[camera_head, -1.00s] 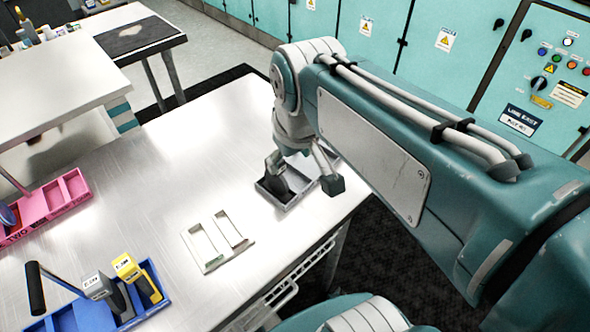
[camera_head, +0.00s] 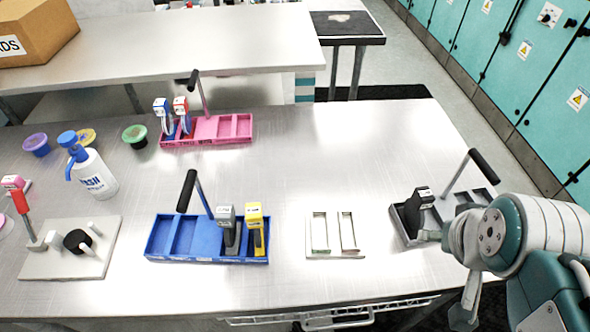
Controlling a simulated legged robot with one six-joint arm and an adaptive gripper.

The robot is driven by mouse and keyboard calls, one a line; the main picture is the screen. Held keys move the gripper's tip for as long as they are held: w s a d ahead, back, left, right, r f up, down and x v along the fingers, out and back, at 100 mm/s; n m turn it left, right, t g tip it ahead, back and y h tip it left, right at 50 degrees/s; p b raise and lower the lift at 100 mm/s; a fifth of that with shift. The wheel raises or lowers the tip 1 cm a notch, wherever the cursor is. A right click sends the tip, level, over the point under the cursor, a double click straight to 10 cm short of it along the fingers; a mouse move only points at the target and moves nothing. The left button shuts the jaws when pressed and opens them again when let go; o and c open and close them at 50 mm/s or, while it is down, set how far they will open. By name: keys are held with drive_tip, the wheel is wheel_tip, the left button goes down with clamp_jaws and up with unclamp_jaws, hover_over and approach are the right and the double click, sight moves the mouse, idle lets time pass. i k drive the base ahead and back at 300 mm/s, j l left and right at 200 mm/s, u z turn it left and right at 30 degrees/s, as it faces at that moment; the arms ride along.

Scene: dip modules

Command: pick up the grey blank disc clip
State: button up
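A grey clip (camera_head: 228,229) with a light label on top stands upright in the blue carrier (camera_head: 168,258), beside a yellow clip (camera_head: 254,229). A darker, near-black clip (camera_head: 417,208) with a white label stands in the grey carrier (camera_head: 398,238) at the right. I cannot read the labels to tell which is the blank disc one. My gripper (camera_head: 432,236) is at the grey carrier, close against the lower part of the dark clip. Its fingers are small and partly hidden by my wrist, so its opening and any contact are unclear.
A flat pale two-slot holder (camera_head: 334,254) lies between the blue and grey carriers. Both carriers have tall black-gripped handles. The table's middle is clear.

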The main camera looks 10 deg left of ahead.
sight(225, 216)
drive_tip(key=k+l+u, duration=0.1)
drive_tip(key=u, duration=0.35)
drive_tip(key=i+u, duration=0.1)
drive_tip(key=u, duration=1.25)
